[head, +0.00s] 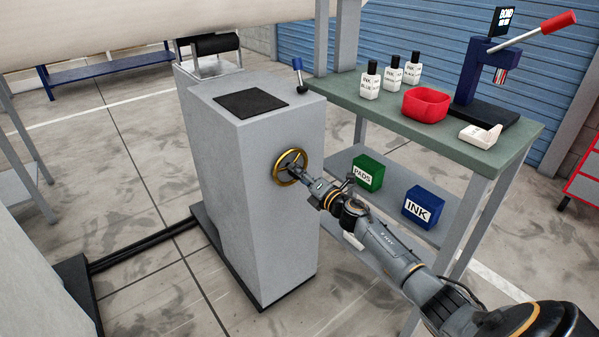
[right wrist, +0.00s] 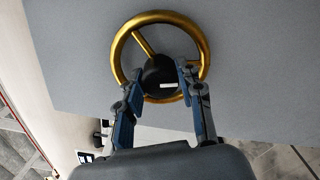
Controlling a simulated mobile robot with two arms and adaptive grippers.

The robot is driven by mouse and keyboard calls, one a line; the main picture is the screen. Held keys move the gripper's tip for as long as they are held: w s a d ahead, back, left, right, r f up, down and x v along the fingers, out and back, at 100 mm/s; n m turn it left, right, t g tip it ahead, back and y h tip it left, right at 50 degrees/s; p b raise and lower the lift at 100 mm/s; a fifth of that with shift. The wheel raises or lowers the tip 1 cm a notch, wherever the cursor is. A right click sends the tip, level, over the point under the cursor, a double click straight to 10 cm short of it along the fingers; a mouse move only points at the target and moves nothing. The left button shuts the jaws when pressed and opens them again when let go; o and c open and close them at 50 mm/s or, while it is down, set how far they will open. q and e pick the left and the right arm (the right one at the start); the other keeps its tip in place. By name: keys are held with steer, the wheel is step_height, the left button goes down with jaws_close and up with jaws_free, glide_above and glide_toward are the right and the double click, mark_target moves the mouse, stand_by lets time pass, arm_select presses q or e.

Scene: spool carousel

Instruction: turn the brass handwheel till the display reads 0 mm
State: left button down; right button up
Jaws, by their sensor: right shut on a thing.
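The brass handwheel (head: 290,167) is mounted on the side face of a grey cabinet (head: 222,165). My right gripper (head: 298,174) is at the wheel and shut on it. In the right wrist view, the gold rim of the handwheel (right wrist: 122,34) shows with one spoke up to the left and a dark hub. The two fingers of my right gripper (right wrist: 159,90) reach over its lower half, on either side of the hub. Whether they press on the hub or the rim I cannot tell. No display reading in mm can be made out. My left gripper is out of view.
A green-topped bench (head: 370,108) stands right of the cabinet, with ink bottles (head: 391,73), a red bowl (head: 426,103) and a press (head: 480,75). Its lower shelf holds a green PADS box (head: 368,173) and a blue INK box (head: 423,207). Floor left of the cabinet is mostly clear.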

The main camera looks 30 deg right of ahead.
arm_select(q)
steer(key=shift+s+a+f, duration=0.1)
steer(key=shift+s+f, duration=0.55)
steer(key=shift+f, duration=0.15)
arm_select(e)
steer(key=shift+m, duration=0.7)
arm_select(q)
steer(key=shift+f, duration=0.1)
arm_select(e)
steer(key=o, duration=1.2)
steer(key=shift+c, duration=0.2)
steer(key=s+d, duration=0.1)
steer(key=s, duration=1.1)
